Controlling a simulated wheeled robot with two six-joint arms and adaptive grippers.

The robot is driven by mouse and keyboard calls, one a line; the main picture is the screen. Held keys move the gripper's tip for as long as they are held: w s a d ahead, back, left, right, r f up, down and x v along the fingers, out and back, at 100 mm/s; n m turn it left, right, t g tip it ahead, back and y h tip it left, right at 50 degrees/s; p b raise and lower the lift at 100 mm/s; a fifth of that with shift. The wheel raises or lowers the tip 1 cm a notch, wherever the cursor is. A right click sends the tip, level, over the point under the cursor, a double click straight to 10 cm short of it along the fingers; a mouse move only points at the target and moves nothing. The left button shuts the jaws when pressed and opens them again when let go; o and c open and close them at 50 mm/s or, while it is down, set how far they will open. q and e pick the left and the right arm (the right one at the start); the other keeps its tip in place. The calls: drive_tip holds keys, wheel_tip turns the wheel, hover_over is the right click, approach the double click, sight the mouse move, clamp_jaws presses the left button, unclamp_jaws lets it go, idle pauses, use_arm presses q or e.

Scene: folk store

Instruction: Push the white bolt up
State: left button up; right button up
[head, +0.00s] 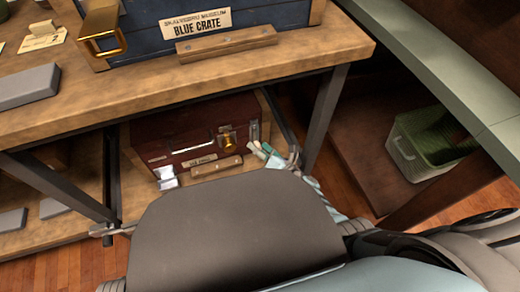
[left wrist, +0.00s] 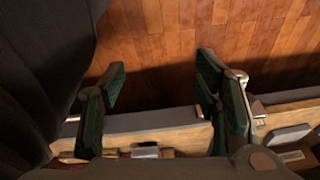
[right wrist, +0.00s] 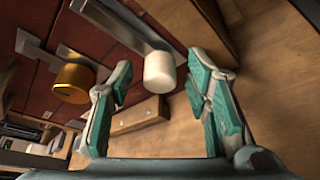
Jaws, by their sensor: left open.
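A dark red crate (head: 180,137) with metal fittings sits on the shelf under the table. In the right wrist view, the white bolt (right wrist: 159,72) is a short white cylinder on a grey metal strip on the red crate. A gold knob (right wrist: 74,82) is left of it. My right gripper (right wrist: 160,84) is open, with the white bolt showing between its teal fingers; I cannot tell whether they touch it. In the head view, my right gripper (head: 276,153) is at the crate's right end. My left gripper (left wrist: 162,80) is open and empty above the floor and a wooden edge.
A blue crate (head: 150,38) with a gold fitting stands on the tabletop (head: 300,62) above. Dark metal legs (head: 323,118) frame the shelf. A pale green basket (head: 400,153) stands to the right. Wooden floor shows below. My own body covers the lower middle of the head view.

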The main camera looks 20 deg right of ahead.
sight(252, 137)
clamp_jaws()
drive_tip(key=shift+r, duration=0.25)
use_arm(q)
wheel_tip(252, 137, down, 8)
drive_tip(key=p, duration=0.3)
drive_tip(key=shift+w+a+n+t, duration=0.15)
drive_tip(key=shift+a+n+t, duration=0.15)
drive_tip(key=shift+a, duration=0.15)
use_arm(e)
wheel_tip(252, 137, up, 3)
drive_tip(key=shift+w+r, duration=0.1)
drive_tip(key=shift+o, duration=0.4)
unclamp_jaws()
use_arm(q)
drive_tip(key=shift+r, duration=0.1)
